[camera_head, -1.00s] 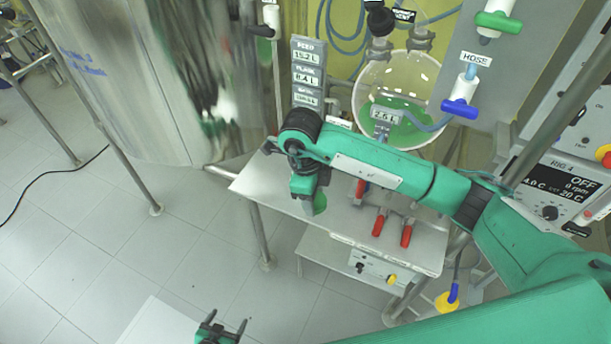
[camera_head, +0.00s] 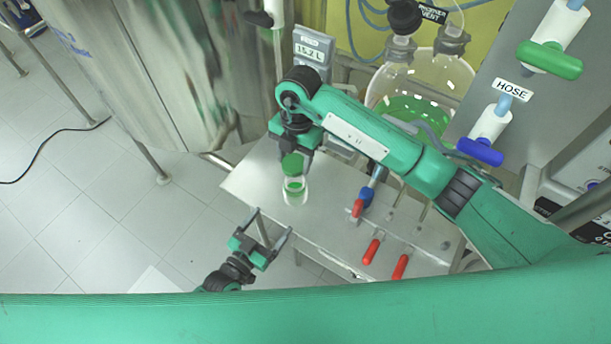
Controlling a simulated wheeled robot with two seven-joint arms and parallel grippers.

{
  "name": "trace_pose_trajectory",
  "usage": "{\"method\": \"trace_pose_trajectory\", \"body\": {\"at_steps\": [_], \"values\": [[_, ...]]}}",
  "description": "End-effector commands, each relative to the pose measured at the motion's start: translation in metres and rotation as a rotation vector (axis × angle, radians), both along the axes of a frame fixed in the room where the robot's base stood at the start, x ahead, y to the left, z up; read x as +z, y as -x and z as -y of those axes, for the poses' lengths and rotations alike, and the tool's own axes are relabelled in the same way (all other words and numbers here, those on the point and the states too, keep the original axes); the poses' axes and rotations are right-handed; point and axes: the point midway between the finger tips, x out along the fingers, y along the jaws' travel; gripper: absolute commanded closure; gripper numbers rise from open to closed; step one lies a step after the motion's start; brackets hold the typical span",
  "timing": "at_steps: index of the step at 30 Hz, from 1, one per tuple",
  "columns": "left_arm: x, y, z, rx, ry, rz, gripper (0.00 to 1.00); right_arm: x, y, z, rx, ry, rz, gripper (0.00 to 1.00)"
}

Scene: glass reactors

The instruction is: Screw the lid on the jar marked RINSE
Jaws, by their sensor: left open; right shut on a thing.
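A small clear glass jar (camera_head: 295,191) with green inside stands upright on the steel table (camera_head: 328,212). No RINSE mark can be read on it. A green lid (camera_head: 292,165) is directly over the jar's mouth; I cannot tell whether it is seated or just above. My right gripper (camera_head: 296,152) comes down from above and is shut on the lid, its fingers partly hidden by its own wrist. My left gripper (camera_head: 272,223) is open and empty, below and left of the jar, near the table's front edge, with its fingers pointing up toward the jar.
Red-handled tools (camera_head: 371,251) and a blue-and-red fitting (camera_head: 365,197) are on the table right of the jar. A round glass vessel with green liquid (camera_head: 405,108) hangs behind. A HOSE valve (camera_head: 490,125) is at upper right.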

Motion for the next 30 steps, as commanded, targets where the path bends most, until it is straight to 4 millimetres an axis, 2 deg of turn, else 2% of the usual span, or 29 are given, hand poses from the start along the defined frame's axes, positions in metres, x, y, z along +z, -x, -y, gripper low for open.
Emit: {"method": "trace_pose_trajectory", "body": {"at_steps": [4, 17, 20, 30], "values": [[0.006, 0.001, 0.002, -0.004, 0.011, 0.01, 0.17, 0.0, 0.0, -0.003, -0.042, 0.0, 0.0, 0.69], [0.006, -0.005, 0.006, -0.003, 0.011, 0.009, 0.17, 0.0, 0.0, -0.003, -0.043, 0.0, 0.0, 0.69], [0.007, -0.015, 0.013, -0.002, 0.012, 0.01, 0.17, 0.0, 0.0, -0.003, -0.043, 0.0, 0.0, 0.69], [0.007, -0.068, 0.051, -0.003, 0.011, 0.01, 0.17, 0.0, 0.0, -0.003, -0.042, 0.0, 0.0, 0.69]]}}
